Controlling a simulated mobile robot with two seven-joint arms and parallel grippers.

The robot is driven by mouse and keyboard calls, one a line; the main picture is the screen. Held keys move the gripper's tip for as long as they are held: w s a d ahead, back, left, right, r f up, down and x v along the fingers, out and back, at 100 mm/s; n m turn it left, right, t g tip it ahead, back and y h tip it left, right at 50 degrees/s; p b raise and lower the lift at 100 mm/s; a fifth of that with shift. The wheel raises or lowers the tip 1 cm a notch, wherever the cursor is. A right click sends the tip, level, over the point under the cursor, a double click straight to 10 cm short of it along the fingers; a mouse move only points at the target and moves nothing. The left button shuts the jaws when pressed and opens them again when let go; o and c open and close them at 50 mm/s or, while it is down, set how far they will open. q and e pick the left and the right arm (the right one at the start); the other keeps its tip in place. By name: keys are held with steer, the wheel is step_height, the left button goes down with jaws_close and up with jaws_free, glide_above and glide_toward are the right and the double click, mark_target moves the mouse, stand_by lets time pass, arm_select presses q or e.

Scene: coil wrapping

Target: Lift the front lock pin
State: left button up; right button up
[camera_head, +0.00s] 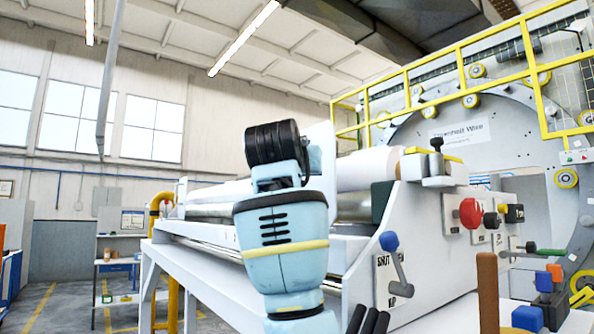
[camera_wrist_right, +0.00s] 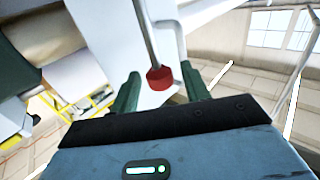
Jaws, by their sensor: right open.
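My right gripper (camera_wrist_right: 160,72) is open in the right wrist view, its two dark green fingers spread apart. A red knob (camera_wrist_right: 160,79) on the end of a thin grey rod shows between the fingers, with gaps on both sides; it looks like the lock pin, though no label confirms it. A white panel (camera_wrist_right: 122,30) lies behind it. In the head view a light blue arm link of mine fills the middle and hides part of the machine; no red knob of this kind can be made out beside it. My left gripper is not in view.
The white machine frame (camera_head: 425,235) carries a red button (camera_head: 471,213), a blue-knobbed lever (camera_head: 396,260) and a black-topped knob (camera_head: 436,144). A white roll (camera_head: 365,170) lies behind my arm. Yellow railings (camera_head: 430,85) stand at the back right. Open floor shows at left.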

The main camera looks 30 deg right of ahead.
steer(key=v, duration=0.7)
stand_by(0.5)
